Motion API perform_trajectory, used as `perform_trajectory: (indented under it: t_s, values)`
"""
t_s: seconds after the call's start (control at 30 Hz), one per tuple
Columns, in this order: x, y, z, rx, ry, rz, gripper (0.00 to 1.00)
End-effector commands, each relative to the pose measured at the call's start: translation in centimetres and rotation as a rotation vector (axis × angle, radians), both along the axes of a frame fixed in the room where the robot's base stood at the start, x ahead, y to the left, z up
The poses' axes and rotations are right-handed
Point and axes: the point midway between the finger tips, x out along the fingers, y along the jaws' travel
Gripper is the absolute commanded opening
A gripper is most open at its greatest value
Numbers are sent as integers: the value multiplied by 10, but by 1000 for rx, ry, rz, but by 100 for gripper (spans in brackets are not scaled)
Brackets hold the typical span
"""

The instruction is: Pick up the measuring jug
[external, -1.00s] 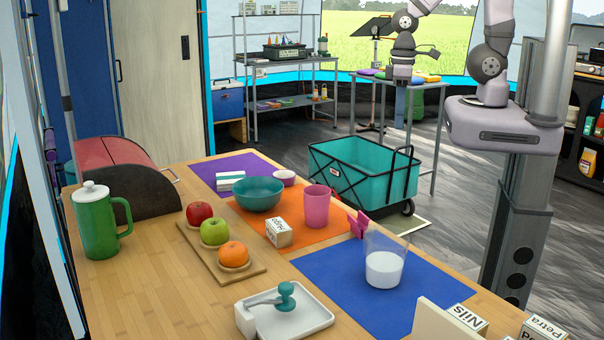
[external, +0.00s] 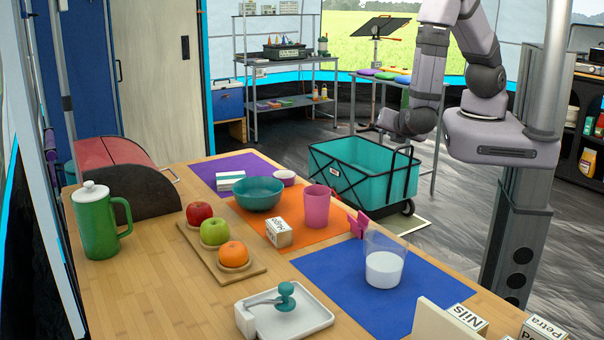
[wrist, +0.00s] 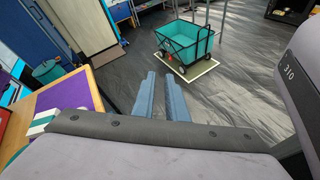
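The measuring jug (external: 384,265) is a clear jug with white contents in its lower part and a pink handle at its upper left. It stands upright on the blue mat (external: 325,268) in the external view. The jug is not in the wrist view. My gripper (wrist: 161,78) shows in the wrist view as two blue-grey fingers with a gap between them, open and empty. In the external view my arm is folded behind the table, well away from the jug, and the fingers are hidden there.
A pink mug (external: 316,208), a teal bowl (external: 258,193) and a small name block (external: 278,233) stand behind the jug. A white tray (external: 310,320) with a teal-knobbed tool lies front left. Name cards (external: 467,317) stand front right. A teal cart (external: 365,180) is on the floor.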

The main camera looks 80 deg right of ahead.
Motion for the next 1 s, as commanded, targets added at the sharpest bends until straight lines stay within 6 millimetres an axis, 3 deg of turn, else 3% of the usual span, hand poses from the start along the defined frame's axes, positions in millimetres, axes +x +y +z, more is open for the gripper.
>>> perform_trajectory:
  t_s: [0.1, 0.23, 0.37, 0.5, 0.6, 0.73, 1.0]
  values:
    - [34, 50, -10, -184, -22, 361, 12]
    - [53, 128, -26, -336, -85, 763, 12]
    - [40, 213, -52, -433, -162, 1151, 12]
    - [2, 282, -82, -475, -232, 1491, 12]
    - [-26, 312, -99, -481, -268, 1663, 12]
    - [-49, 331, -113, -477, -291, 1789, 12]
    - [-54, 338, -116, -472, -299, 1826, 12]
